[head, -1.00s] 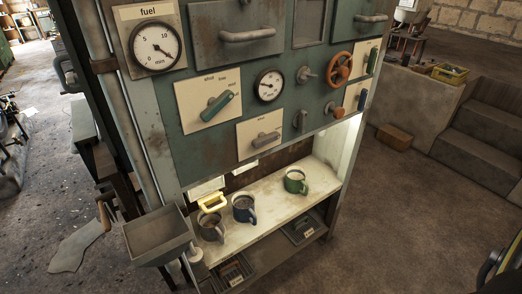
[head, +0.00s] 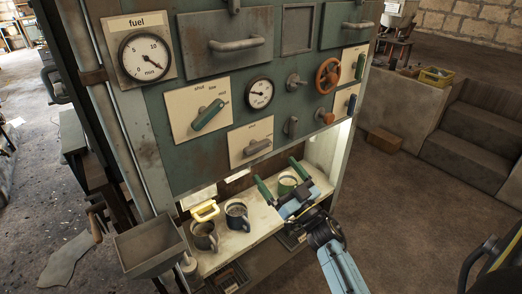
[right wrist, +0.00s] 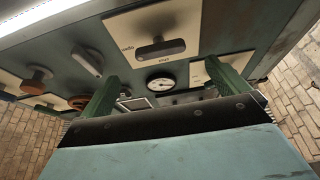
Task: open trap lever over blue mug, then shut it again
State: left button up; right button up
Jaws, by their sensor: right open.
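Above the shelf, a grey lever (head: 258,146) lies nearly level on a cream plate, apparently the trap lever. A grey lever on a cream plate also shows in the right wrist view (right wrist: 160,48), ahead of the fingers. My left gripper is not in view.
A larger plate with a green lever (head: 208,115) sits above left. A gauge (head: 260,93), a grey knob (head: 292,126) and an orange valve wheel (head: 328,75) are nearby. A grey hopper (head: 150,247) juts out lower left.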

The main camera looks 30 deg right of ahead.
aim_at(260, 149)
jog(key=x, duration=0.8)
jog(key=shift+w, duration=0.3)
jog(key=c, duration=0.9)
